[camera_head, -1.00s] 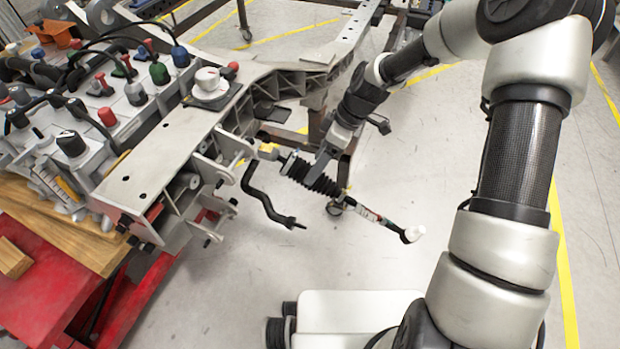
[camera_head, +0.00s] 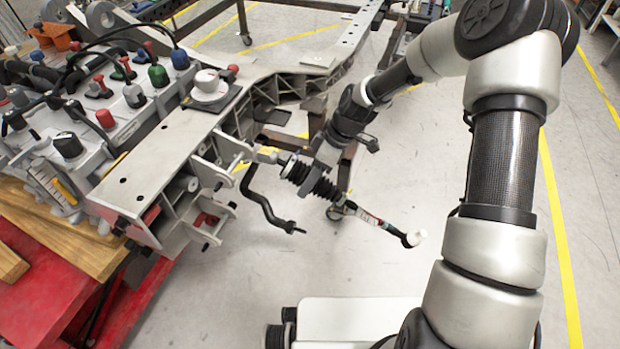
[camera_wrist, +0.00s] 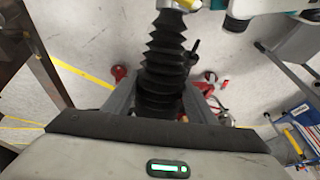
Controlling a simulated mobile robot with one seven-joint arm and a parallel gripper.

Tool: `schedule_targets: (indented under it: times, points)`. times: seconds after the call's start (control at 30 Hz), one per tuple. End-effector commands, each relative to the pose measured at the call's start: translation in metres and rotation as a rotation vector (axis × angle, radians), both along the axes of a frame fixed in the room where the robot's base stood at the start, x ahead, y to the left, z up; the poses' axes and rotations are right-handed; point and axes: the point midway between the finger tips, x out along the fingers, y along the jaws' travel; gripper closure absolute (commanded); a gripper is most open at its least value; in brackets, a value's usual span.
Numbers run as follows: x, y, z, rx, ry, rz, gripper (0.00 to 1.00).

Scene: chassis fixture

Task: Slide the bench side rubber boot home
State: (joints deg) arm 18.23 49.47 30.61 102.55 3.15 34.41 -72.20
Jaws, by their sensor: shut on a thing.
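The black ribbed rubber boot (camera_head: 324,188) sits around a slanting rod beside the chassis. It also fills the upper middle of the wrist view (camera_wrist: 165,60). My gripper (camera_head: 313,172) is shut on the boot, with its fingers (camera_wrist: 158,103) on either side of the lower folds in the wrist view. The rod (camera_head: 365,215) runs out of the boot down to the right and ends in a white tip (camera_head: 416,238). The boot's upper left end lies close to the chassis bracket (camera_head: 228,150). My gripper hides part of the boot in the head view.
A black bent bar (camera_head: 262,205) hangs just left of the boot. The grey chassis frame (camera_head: 165,135) and a red bench (camera_head: 40,295) stand at left. The floor right of and below the rod is clear.

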Motion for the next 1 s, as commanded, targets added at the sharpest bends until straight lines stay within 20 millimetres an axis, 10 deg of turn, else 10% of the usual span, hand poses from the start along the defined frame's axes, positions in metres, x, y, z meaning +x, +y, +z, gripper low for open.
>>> schedule_targets:
  times: [0.5,0.83,0.87,1.0]
  points:
    - [0.022,0.06,0.03,0.0,-0.002,0.002,0.89]
    - [0.024,0.065,0.033,0.001,-0.003,0.0,0.89]
    - [0.024,0.065,0.033,0.002,-0.003,0.0,0.47]
    - [0.024,0.064,0.032,0.001,-0.003,0.0,0.31]
